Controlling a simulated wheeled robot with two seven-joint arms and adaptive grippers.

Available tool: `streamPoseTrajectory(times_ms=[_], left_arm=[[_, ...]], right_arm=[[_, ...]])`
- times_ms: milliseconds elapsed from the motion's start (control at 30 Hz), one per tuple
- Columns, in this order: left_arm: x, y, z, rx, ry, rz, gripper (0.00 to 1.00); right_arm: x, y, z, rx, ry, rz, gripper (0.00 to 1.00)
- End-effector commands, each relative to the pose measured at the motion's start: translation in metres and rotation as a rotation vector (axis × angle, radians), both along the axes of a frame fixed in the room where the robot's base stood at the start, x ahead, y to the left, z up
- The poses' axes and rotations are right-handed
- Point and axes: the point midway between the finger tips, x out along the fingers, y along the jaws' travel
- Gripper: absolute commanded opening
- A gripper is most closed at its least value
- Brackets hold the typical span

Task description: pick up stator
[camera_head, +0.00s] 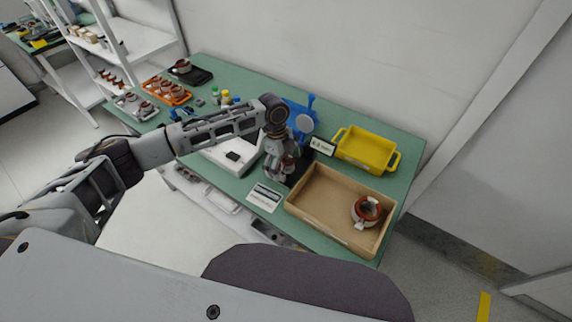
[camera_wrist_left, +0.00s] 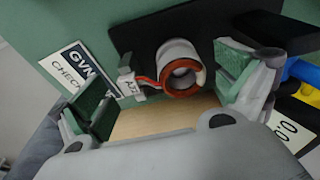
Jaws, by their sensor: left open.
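A stator (camera_wrist_left: 182,72) with a grey ring, a red-brown coil and a white tag lies on a black pad (camera_wrist_left: 145,40) in the left wrist view. My left gripper (camera_wrist_left: 163,84) is open, its green-padded fingers on either side of the stator in that view, with gaps between. In the head view my left gripper (camera_head: 281,166) points down over the pad area and largely hides this stator (camera_head: 290,161). A second stator (camera_head: 367,211) with a red-brown coil lies in the right part of the brown box. My right gripper is not in view.
The brown box (camera_head: 318,213) stands just right of the gripper; its tan surface (camera_wrist_left: 165,119) shows below the stator in the wrist view. A yellow bin (camera_head: 366,150), a small display (camera_head: 322,146), a blue fixture (camera_head: 309,105) and a printed card (camera_head: 264,196) surround the pad.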

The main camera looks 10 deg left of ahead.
Motion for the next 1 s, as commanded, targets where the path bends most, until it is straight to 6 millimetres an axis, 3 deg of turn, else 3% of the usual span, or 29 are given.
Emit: streamPoseTrajectory(times_ms=[433, 800, 1000], left_arm=[[-0.0002, -0.0002, -0.0007, 0.000, 0.000, -0.001, 1.00], [-0.0001, -0.0003, -0.0006, 0.000, 0.000, -0.001, 0.54], [0.0001, -0.0004, -0.0001, 0.000, -0.001, -0.001, 0.54]], right_arm=[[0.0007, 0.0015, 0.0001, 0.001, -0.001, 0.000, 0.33], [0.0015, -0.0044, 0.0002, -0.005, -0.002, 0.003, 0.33], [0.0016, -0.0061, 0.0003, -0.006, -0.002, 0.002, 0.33]])
